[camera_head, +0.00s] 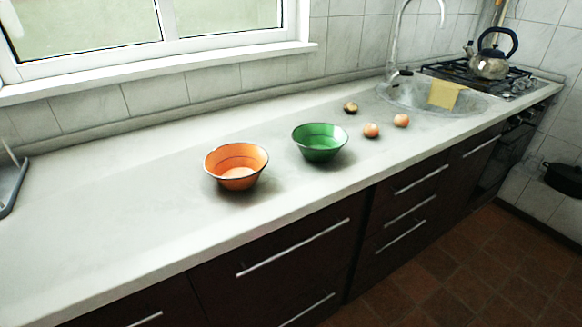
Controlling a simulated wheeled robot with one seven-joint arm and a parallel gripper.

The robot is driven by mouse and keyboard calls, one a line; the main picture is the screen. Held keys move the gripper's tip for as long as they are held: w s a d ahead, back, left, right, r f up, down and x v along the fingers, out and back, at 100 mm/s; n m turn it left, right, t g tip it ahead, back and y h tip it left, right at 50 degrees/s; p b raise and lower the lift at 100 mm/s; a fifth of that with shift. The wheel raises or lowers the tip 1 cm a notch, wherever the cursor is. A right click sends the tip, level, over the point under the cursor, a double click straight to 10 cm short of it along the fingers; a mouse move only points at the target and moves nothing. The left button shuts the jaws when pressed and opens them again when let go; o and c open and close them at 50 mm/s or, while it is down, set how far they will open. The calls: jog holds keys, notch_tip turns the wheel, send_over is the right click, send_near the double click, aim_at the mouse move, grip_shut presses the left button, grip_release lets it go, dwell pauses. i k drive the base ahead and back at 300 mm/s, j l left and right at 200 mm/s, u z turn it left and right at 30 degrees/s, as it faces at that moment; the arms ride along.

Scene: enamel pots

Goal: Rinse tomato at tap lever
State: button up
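Two small round orange-red items that look like tomatoes sit on the counter left of the sink. The nearer tomato (371,130) is beside the farther tomato (401,120), with a gap between them. The tap (395,45) rises at the back left of the round metal sink (398,98). A short dark-tipped part that looks like the tap lever (404,72) shows at its base. My gripper is not in view.
An orange bowl (236,166) and a green bowl (320,142) stand on the counter (110,215). A yellow cloth (444,94) hangs at the sink. A kettle (491,65) stands on the stove (455,72). The counter's left part is mostly clear.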

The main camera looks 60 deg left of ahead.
aim_at(394, 67)
jog(key=l+u, duration=0.15)
jog(key=u, duration=2.85)
